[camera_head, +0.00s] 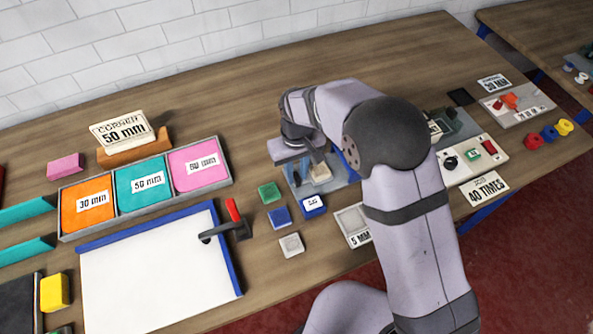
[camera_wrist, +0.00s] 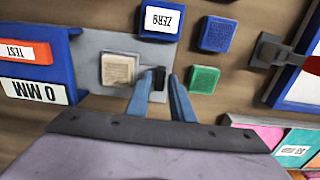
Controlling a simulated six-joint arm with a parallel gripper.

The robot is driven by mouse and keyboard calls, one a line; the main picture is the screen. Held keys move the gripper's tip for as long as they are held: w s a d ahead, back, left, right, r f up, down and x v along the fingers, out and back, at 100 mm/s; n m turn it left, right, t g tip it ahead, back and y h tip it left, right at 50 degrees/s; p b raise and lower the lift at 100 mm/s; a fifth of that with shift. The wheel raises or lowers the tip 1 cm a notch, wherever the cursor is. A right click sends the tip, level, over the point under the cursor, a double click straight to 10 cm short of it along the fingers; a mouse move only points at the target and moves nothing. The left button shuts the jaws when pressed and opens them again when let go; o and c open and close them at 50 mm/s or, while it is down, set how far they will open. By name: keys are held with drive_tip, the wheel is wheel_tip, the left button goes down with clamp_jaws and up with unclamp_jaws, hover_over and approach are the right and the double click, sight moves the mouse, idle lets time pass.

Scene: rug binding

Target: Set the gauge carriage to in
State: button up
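The gauge carriage (camera_wrist: 117,69) is a pale beige block on a grey plate (camera_wrist: 92,45) in the wrist view. A small black grip (camera_wrist: 158,84) stands at its right side. My gripper (camera_wrist: 160,78) has its two blue fingers apart, one on each side of the black grip. A narrow gap shows on the grip's right; contact on its left is unclear. In the head view the beige carriage (camera_head: 321,173) shows below my gripper (camera_head: 304,168), and my arm hides part of the plate. I cannot read any scale marks.
A blue block labelled ZERO (camera_wrist: 162,20), a plain blue block (camera_wrist: 218,35) and a green block (camera_wrist: 204,79) lie close to the plate. A blue stand with TEST and 0 MM labels (camera_wrist: 68,50) is at its left. A red-handled lever (camera_head: 233,212) stands by the white board (camera_head: 150,275).

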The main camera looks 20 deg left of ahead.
clamp_jaws()
drive_tip(key=w+d, duration=0.7)
drive_tip(key=shift+w+d+r, duration=0.1)
drive_tip(key=shift+w, duration=0.15)
drive_tip(key=shift+o, duration=2.1)
unclamp_jaws()
drive_tip(key=shift+d, duration=0.1)
drive_tip(key=shift+s, duration=0.1)
